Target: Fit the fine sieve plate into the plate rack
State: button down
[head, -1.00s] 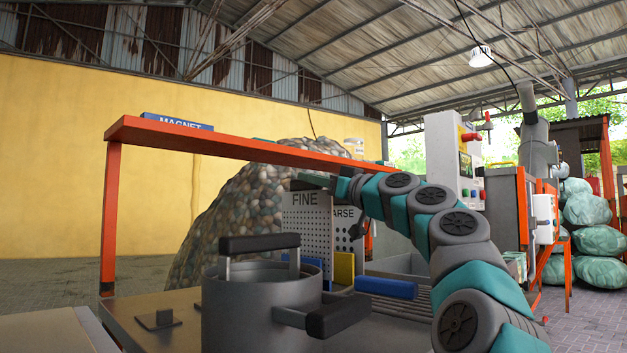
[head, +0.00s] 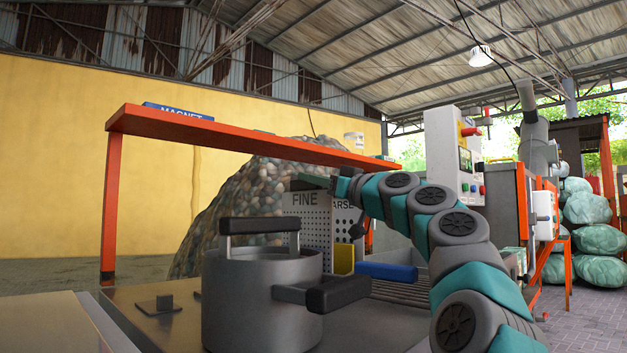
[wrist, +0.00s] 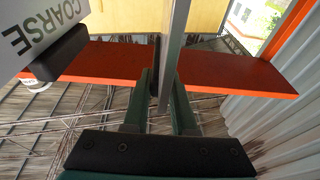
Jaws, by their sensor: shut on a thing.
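The fine sieve plate (head: 306,228), a pale perforated panel marked FINE, hangs upright from my gripper (head: 318,183). In the wrist view it shows edge-on as a thin grey strip (wrist: 175,50) between the two fingers of my gripper (wrist: 160,92), which are shut on its top. The coarse plate (head: 343,222) stands just behind and right of it, partly covered; its dark-handled top (wrist: 42,28) is at the left of the wrist view. The fine plate's lower edge is hidden behind the pot. The plate rack is largely hidden; a yellow piece (head: 344,260) shows below the plates.
A grey pot with black handles (head: 262,305) stands in front of the plates. A blue bar (head: 387,271) lies to its right. An orange beam (head: 240,142) spans above, with a MAGNET sign (head: 180,111). A stone heap (head: 240,195) is behind.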

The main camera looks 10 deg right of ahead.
jog(key=shift+f+b, duration=0.45)
jog(key=shift+f, duration=0.05)
jog(key=c, duration=0.6)
grip_release()
jog(key=shift+c, duration=0.2)
jog(key=v, duration=0.5)
jog(key=shift+r+b, duration=0.15)
jog(key=shift+b, duration=0.2)
jog(key=shift+v, duration=1.45)
